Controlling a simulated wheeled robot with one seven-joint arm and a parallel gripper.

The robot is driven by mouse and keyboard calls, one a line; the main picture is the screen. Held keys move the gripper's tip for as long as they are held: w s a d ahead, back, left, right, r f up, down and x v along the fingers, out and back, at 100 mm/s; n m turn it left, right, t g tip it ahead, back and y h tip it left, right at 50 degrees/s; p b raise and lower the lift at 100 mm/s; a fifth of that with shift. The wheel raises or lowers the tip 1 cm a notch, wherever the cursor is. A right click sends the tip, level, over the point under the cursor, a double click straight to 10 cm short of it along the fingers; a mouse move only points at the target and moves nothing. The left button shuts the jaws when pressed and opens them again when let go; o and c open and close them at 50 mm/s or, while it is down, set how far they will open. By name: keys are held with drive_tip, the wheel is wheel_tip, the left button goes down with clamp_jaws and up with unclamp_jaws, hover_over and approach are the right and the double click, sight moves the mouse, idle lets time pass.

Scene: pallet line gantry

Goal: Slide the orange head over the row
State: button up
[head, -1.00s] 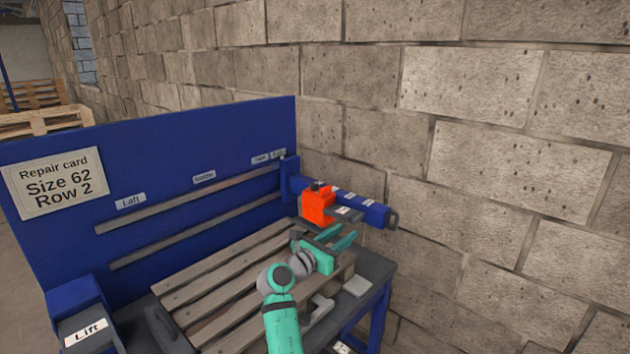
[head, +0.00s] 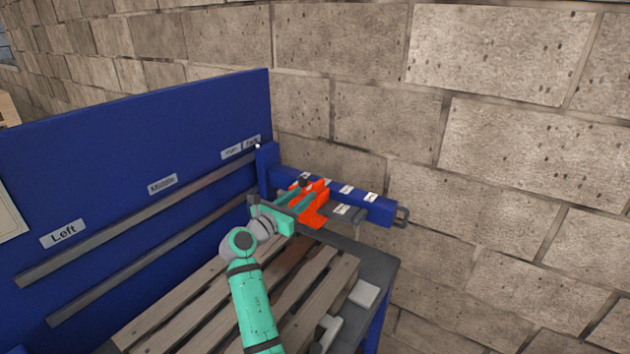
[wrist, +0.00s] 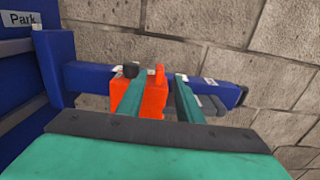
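The orange head (head: 316,216) sits on the blue beam (head: 376,207) that juts out from the right end of the blue panel. It also shows in the wrist view (wrist: 153,101), with a black knob at its top left. My gripper (head: 310,192) reaches the head from the left. In the wrist view its two teal fingers (wrist: 159,80) are spread. The left finger overlaps the orange body and the right finger stands just right of it, with a gap. Whether either finger touches the head cannot be told. A wooden pallet (head: 212,297) lies below with its slats showing.
The blue panel (head: 120,150) carries two grey rails and labels such as Left (head: 63,233) and Middle (head: 162,185). A Park label (wrist: 22,19) shows in the wrist view. A block wall (head: 480,200) stands close behind the beam. A pale block (head: 364,293) lies right of the pallet.

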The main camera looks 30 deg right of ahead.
sight(319, 182)
drive_tip(key=x, duration=0.7)
drive_tip(key=shift+w+d, duration=0.2)
drive_tip(key=shift+d, duration=0.05)
drive_tip(key=shift+w+d, duration=0.35)
drive_tip(key=shift+d, duration=0.1)
drive_tip(key=shift+s+d, duration=0.15)
drive_tip(key=shift+d, duration=0.5)
drive_tip(key=shift+a, duration=0.1)
drive_tip(key=shift+c, duration=0.4)
clamp_jaws()
